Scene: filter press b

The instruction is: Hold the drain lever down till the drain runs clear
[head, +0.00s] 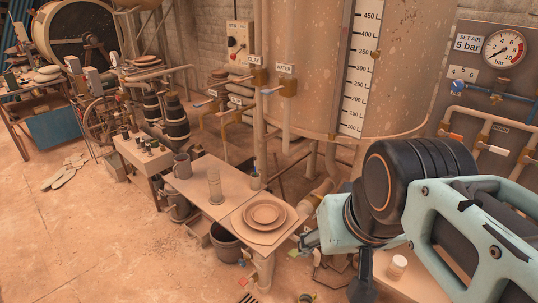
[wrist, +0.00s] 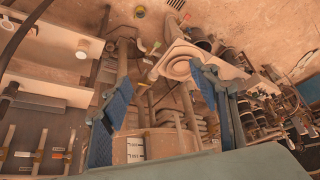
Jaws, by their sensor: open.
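My gripper (wrist: 163,95) is open in the wrist view, its two blue-padded fingers wide apart with nothing held between them. Pipes and floor under the big tank show between and beyond the fingers. In the head view my arm fills the lower right and largely hides the gripper. The tank (head: 310,70) has a litre scale; pipes run beneath it. A small yellow-green tip (wrist: 156,45) and a red tip (wrist: 148,61) show between the fingers, but I cannot tell whether either belongs to the drain lever. I cannot make out the drain lever or its outflow for certain.
A low table holds stacked plates (head: 264,213), a glass cylinder (head: 215,187) and a mug (head: 182,166). A dark bucket (head: 226,243) stands below. An air gauge (head: 503,48) and valve panel are at right. The floor at lower left is mostly clear.

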